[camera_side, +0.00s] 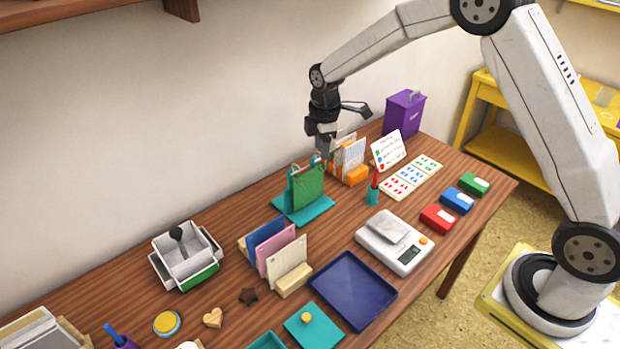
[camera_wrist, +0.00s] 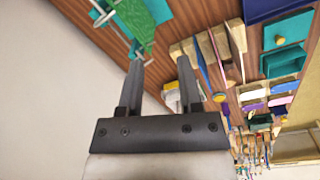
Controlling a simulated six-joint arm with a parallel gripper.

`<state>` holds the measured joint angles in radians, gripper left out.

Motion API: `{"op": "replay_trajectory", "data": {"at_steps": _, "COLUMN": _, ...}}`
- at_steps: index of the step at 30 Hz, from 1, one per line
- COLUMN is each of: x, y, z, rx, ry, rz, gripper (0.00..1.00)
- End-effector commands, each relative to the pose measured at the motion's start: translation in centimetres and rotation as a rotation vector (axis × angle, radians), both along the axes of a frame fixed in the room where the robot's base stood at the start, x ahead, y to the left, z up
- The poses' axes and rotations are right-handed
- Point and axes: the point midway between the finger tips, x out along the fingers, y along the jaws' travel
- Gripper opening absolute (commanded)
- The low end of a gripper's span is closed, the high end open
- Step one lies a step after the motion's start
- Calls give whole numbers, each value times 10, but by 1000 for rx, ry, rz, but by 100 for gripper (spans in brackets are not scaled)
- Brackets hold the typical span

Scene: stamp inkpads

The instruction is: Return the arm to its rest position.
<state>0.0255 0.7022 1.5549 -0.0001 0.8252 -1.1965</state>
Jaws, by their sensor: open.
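My gripper (camera_side: 324,152) hangs at the end of my raised arm, above the far part of the table. It is just above and behind a green bag-like piece on a teal stand (camera_side: 318,211). In the wrist view my gripper (camera_wrist: 160,70) shows two dark fingers spread apart with nothing held between them. In the side view the fingertips are small and partly hidden against the things behind, so I cannot tell whether they touch the stand's top.
An orange holder with cards (camera_side: 358,176) stands close to the right of my gripper, with a purple box (camera_side: 403,113) behind. A grey scale (camera_side: 384,254), blue tray (camera_side: 350,305), inkpads (camera_side: 438,218) and drawer box (camera_side: 187,262) fill the table (camera_side: 445,163). The air above is clear.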

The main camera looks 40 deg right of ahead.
Motion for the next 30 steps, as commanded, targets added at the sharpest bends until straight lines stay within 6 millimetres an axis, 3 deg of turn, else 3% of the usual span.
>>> {"op": "replay_trajectory", "data": {"at_steps": 15, "x": -110, "y": 8, "z": 27, "rx": 60, "ry": -87, "rz": -580, "gripper": 45}}
{"op": "replay_trajectory", "data": {"at_steps": 24, "x": -183, "y": 12, "z": 28, "rx": 118, "ry": -129, "rz": -913, "gripper": 45}}
{"op": "replay_trajectory", "data": {"at_steps": 30, "x": -222, "y": 13, "z": 25, "rx": 155, "ry": -147, "rz": -1084, "gripper": 45}}
